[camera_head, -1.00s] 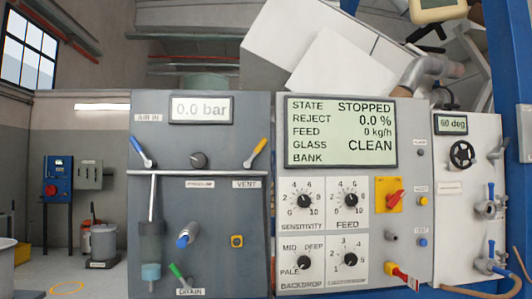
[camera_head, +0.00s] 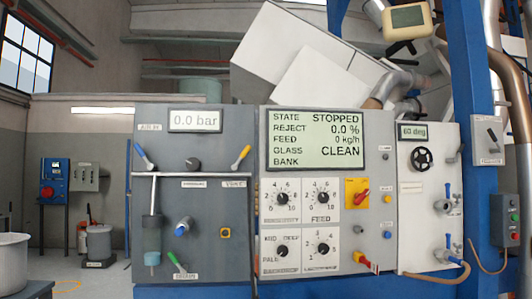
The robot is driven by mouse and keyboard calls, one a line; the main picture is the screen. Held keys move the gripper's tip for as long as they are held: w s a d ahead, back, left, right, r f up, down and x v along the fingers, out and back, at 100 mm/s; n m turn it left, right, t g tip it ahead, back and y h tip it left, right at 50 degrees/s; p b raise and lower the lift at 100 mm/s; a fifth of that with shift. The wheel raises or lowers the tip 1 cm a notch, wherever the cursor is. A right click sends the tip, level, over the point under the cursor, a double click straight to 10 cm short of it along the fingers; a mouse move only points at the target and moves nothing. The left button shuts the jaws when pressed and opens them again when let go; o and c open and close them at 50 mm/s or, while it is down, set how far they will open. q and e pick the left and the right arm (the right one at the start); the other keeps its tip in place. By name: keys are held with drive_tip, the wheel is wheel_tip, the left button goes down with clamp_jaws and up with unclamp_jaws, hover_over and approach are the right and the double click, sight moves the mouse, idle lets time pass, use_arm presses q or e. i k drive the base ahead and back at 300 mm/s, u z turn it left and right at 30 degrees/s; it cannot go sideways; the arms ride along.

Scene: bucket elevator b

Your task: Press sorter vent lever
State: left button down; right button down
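A grey panel (camera_head: 214,230) with a 0.0 bar display (camera_head: 195,120) stands left of centre. A lever with a yellow handle (camera_head: 241,157) sits at its upper right, tilted up to the right, above the VENT label (camera_head: 233,184). A blue-handled lever (camera_head: 145,156) is at its upper left by the AIR IN label. A green-handled lever (camera_head: 178,262) is near the bottom. Right of it is a white panel (camera_head: 345,255) whose screen (camera_head: 316,140) reads STOPPED, 0.0 % and CLEAN. Neither of my grippers is in view.
The white panel has several knobs, a red switch on a yellow plate (camera_head: 357,193) and a lower red handle (camera_head: 366,262). Further right are a valve panel (camera_head: 425,235), a blue post (camera_head: 481,150) and a green-and-red button box (camera_head: 505,219). Open floor shows at left.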

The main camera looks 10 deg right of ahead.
sight(234, 167)
drive_tip(key=z, duration=1.35)
drive_tip(key=i, duration=0.9)
drive_tip(key=u, duration=2.1)
